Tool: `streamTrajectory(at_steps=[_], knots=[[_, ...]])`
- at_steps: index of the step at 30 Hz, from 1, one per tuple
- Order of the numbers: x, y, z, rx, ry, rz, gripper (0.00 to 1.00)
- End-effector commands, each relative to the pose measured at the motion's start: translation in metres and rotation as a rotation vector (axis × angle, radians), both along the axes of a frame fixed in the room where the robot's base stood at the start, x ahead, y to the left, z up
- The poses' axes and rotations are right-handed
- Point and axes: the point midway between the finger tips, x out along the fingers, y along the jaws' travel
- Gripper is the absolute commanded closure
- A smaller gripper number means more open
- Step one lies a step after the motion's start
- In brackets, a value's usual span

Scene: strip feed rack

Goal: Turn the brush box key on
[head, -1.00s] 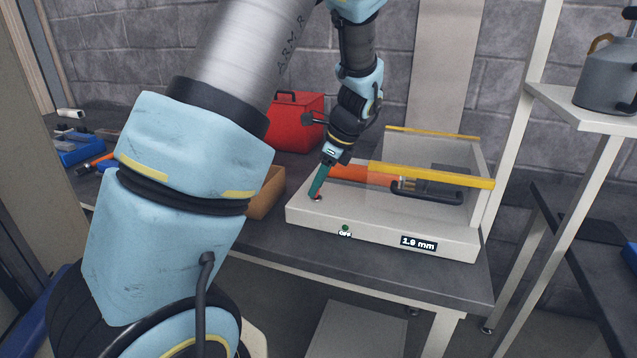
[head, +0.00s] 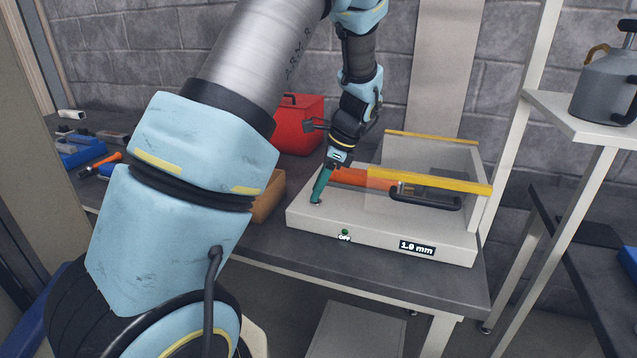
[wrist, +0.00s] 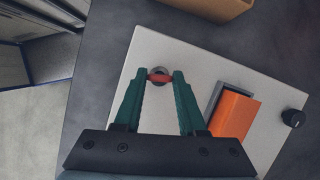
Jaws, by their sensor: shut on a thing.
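The brush box is a pale grey unit (head: 375,232) on the dark bench. Its key (wrist: 160,77) shows in the wrist view as a red bar on a round metal lock near the box's corner. My gripper (head: 317,200) has green fingers pointing down at the box's left end. In the head view the fingers largely hide the key. The box front bears an "OFF" label (head: 344,238) below a small green dot, and a "1.0 mm" display (head: 417,248).
An orange block (wrist: 234,115) and a black knob (wrist: 293,117) sit on the box. A yellow bar (head: 430,181) crosses above it. A red case (head: 299,125) and a brown bin (head: 268,197) stand behind and left. A shelf with a grey can (head: 606,92) is at right.

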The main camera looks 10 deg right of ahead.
Motion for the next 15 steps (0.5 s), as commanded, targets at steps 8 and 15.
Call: streamTrajectory(at_steps=[8, 15], knots=[[0.0021, 0.0001, 0.0026, 0.0, 0.002, 0.263, 1.0], [0.0037, -0.0001, 0.002, -0.001, 0.0, 0.49, 1.0]])
